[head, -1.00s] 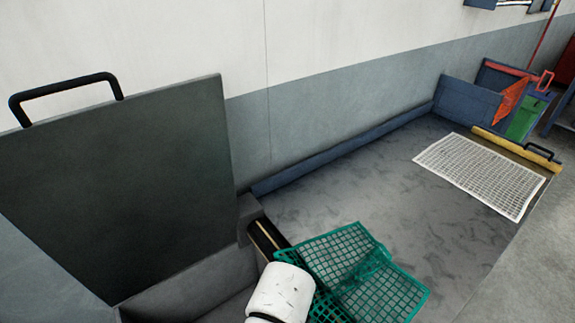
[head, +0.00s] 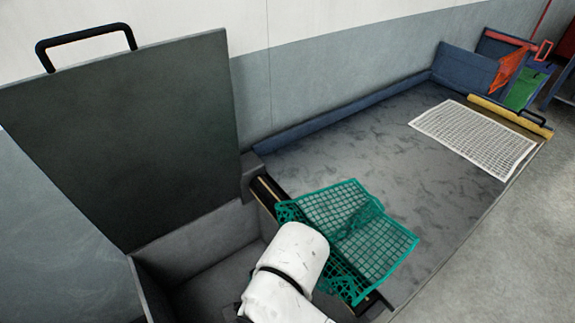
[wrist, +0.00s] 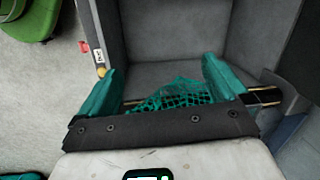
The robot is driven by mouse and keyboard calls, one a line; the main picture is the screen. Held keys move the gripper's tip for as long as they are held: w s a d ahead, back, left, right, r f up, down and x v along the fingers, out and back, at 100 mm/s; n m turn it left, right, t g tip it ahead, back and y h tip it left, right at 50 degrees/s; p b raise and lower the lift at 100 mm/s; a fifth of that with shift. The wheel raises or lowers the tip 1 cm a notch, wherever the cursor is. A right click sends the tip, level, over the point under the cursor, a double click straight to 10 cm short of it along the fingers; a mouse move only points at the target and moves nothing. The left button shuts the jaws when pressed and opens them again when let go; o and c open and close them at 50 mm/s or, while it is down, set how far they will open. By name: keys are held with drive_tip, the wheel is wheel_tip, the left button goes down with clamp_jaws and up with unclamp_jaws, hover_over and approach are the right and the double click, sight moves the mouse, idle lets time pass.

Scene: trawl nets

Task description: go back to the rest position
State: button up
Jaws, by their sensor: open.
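My gripper (wrist: 163,66) shows in the wrist view with its two teal fingers spread wide apart. It is open. A green net (wrist: 178,96) shows between and beyond the fingers; I cannot tell whether they touch it. In the head view the green net (head: 345,225) lies folded over the near end of the grey table, across its dark edge strip. My white arm covers part of its left side there, and my gripper is hidden in that view.
An open grey bin (head: 205,250) with a raised dark lid (head: 130,140) stands left of the grey table (head: 400,165). A white net (head: 475,137) lies at the table's far end by a yellow bar (head: 510,117). Blue, red and green panels stand behind. Clear floor lies right.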

drive_tip(key=s+d+f+n+b, duration=0.1)
drive_tip(key=s+d+f, duration=0.3)
drive_tip(key=d, duration=0.6)
drive_tip(key=s+d+f+n+h+b, duration=0.1)
drive_tip(key=s+d+f+n, duration=0.3)
drive_tip(key=d, duration=0.6)
drive_tip(key=s+d+f+n+h+b, duration=0.1)
drive_tip(key=s+d+f+n+b, duration=0.1)
drive_tip(key=s+d, duration=0.6)
wheel_tip(320, 180, down, 3)
drive_tip(key=shift+d+r+n+t, duration=0.1)
drive_tip(key=shift+d+n+t, duration=0.2)
drive_tip(key=shift+d+n, duration=0.5)
drive_tip(key=shift+d, duration=0.15)
drive_tip(key=shift+c, duration=0.4)
